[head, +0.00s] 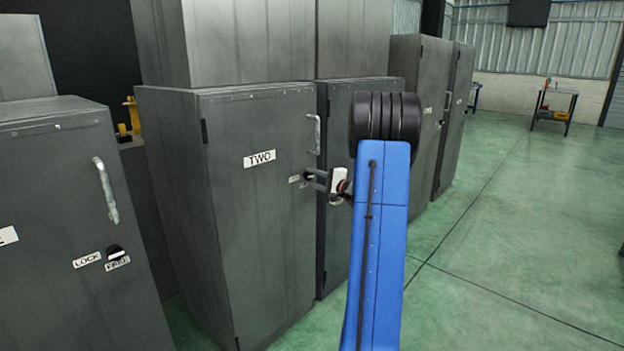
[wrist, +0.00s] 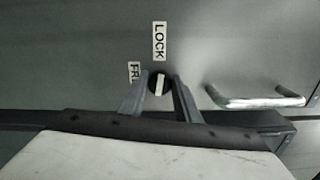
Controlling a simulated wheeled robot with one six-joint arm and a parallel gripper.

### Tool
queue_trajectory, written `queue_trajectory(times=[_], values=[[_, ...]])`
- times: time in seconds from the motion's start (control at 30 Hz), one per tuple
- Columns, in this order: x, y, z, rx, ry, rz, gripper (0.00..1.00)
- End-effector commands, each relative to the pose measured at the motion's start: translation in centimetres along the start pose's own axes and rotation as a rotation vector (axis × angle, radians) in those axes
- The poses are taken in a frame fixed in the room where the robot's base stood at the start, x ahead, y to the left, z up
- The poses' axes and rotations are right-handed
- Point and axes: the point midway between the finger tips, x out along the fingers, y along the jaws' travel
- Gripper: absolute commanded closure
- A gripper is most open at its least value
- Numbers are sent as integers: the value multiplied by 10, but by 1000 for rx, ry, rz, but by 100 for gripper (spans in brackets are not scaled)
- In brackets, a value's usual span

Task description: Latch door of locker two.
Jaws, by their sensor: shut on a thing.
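The grey door of locker two (head: 250,215) stands in the middle of the head view, with a "TWO" label. It looks closed against its locker. Its round black latch knob (wrist: 153,80) shows in the wrist view, with a white bar. The bar lines up with the LOCK label (wrist: 159,41). The FREE label (wrist: 134,72) lies to the left of the knob, partly hidden by a finger. My gripper (wrist: 160,92) is shut on the knob, one finger on each side. In the head view my gripper (head: 309,180) reaches the door's right edge and mostly hides the knob.
A metal pull handle (head: 314,134) sits above the knob on the door; it also shows in the wrist view (wrist: 255,101). Another locker (head: 75,230) stands at the left, and more lockers (head: 425,110) stand behind my arm. Green floor (head: 510,230) is clear at the right.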

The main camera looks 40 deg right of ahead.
Motion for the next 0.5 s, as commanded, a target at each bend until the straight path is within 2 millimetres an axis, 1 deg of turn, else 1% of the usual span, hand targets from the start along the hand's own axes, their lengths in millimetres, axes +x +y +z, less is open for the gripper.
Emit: queue_trajectory(times=[0.2, 0.5], values=[[0, 1, 0, -104, -1, 1, 93], [0, 2, 0, -161, -1, 1, 93]])
